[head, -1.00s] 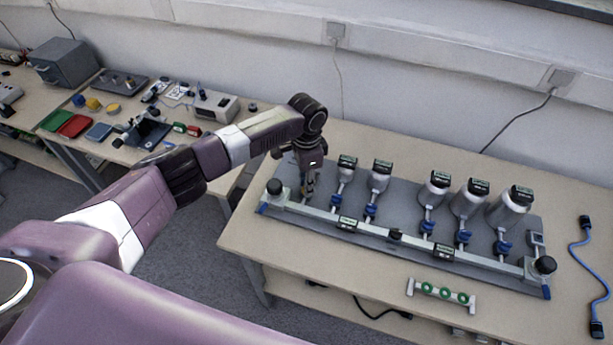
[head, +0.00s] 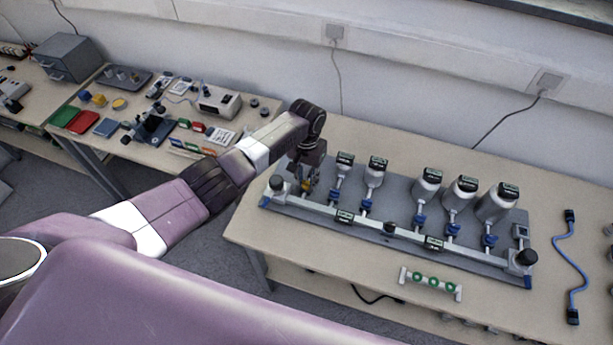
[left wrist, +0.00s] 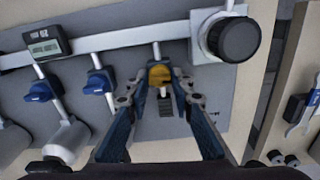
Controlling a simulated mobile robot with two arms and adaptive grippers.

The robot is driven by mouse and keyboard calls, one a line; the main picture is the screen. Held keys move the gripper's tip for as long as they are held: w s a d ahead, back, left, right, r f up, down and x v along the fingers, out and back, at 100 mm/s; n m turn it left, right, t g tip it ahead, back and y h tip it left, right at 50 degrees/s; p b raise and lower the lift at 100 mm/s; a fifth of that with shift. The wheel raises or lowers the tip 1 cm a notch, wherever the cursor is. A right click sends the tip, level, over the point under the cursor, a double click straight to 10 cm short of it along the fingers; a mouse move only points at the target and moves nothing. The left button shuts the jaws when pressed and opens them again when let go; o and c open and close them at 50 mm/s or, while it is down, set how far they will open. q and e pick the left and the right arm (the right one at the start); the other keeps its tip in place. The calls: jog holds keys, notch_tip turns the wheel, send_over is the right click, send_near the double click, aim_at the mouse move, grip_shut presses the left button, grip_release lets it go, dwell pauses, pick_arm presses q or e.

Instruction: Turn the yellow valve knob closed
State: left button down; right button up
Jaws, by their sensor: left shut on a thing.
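The yellow valve knob (left wrist: 159,75) shows in the left wrist view, on a short pipe below the grey manifold rail (left wrist: 120,39). My left gripper (left wrist: 159,88) has its blue-sided fingers on both sides of the knob and is shut on it. In the head view my left gripper (head: 306,184) points down at the left end of the manifold panel (head: 400,240); a bit of yellow shows between its fingers. My right gripper is in neither view.
Blue valve knobs (left wrist: 97,82) and grey cylinders with displays (head: 497,203) stand along the panel. A black round knob (left wrist: 236,39) is close to the gripper. A green-light bar (head: 430,284) and blue cable (head: 571,265) lie on the table.

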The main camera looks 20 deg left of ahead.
aim_at(307, 182)
pick_arm(q)
jog(key=shift+w+r+n, duration=0.1)
jog(key=shift+w+n, duration=0.05)
jog(key=shift+n, duration=0.45)
jog(key=c, duration=1.8)
grip_release()
jog(key=shift+o, duration=0.7)
notch_tip(307, 182, up, 12)
